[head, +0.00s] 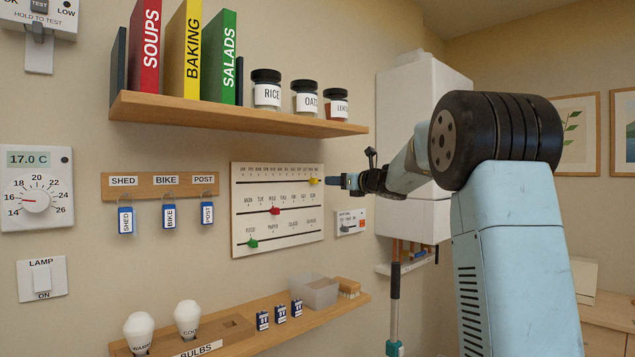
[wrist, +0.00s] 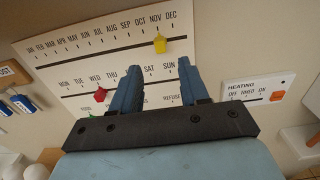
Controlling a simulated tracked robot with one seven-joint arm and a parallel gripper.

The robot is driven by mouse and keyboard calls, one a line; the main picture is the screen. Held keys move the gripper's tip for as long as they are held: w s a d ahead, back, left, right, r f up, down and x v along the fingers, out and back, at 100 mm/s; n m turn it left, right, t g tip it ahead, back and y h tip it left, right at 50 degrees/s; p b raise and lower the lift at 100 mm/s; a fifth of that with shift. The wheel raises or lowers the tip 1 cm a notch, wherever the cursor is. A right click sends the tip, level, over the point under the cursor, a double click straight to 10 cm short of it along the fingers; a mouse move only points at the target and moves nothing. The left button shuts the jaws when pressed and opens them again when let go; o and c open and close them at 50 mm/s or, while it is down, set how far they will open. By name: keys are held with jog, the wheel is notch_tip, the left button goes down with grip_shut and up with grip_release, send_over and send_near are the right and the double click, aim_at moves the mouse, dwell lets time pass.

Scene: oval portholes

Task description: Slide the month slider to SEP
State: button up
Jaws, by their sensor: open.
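The month slider is a yellow knob (head: 313,181) on the top track of a white wall panel (head: 250,215). In the wrist view the yellow knob (wrist: 160,43) sits under the NOV label, to the right of SEP. My gripper (head: 329,181) is close to the panel's right edge, just right of the knob in the head view. In the wrist view my gripper (wrist: 159,64) is open, with its two blue fingers apart. The knob shows beyond and between the fingertips. Nothing is held.
Below are a red knob (head: 275,210) near WED and a green knob (head: 253,243) at the left of the bottom track. A heating switch (head: 350,222) is right of the panel. A jar shelf (head: 230,118) is above, a bulb shelf (head: 255,318) below, and hanging keys (head: 168,215) left.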

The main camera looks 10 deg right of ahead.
aim_at(317, 180)
jog(key=x, duration=0.9)
jog(key=shift+w+a, duration=0.2)
jog(key=shift+w, duration=0.1)
grip_shut()
dwell(0.3)
